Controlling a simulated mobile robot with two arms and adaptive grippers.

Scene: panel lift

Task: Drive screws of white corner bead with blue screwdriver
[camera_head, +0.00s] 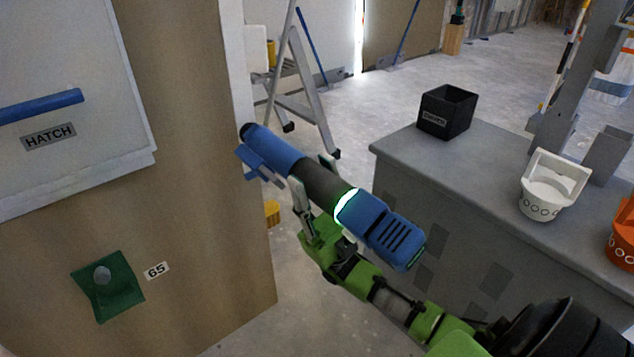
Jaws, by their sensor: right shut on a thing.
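The blue screwdriver (382,228) is a thick power driver with a dark grey grip and a lit green ring. My right gripper (315,182) is shut around its grey grip. The tool tilts, its nose up and left, its ribbed rear end down and right. The white corner bead (233,62) is a narrow upright strip on the edge of the tan panel. The nose overlaps the lower visible part of the bead in the picture; I cannot tell whether they touch. No screws can be made out on the bead. My left gripper is out of view.
A grey bench (480,190) at the right holds a black box (446,111), a white container (550,190) and an orange one (622,240). A stepladder (305,90) stands behind.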

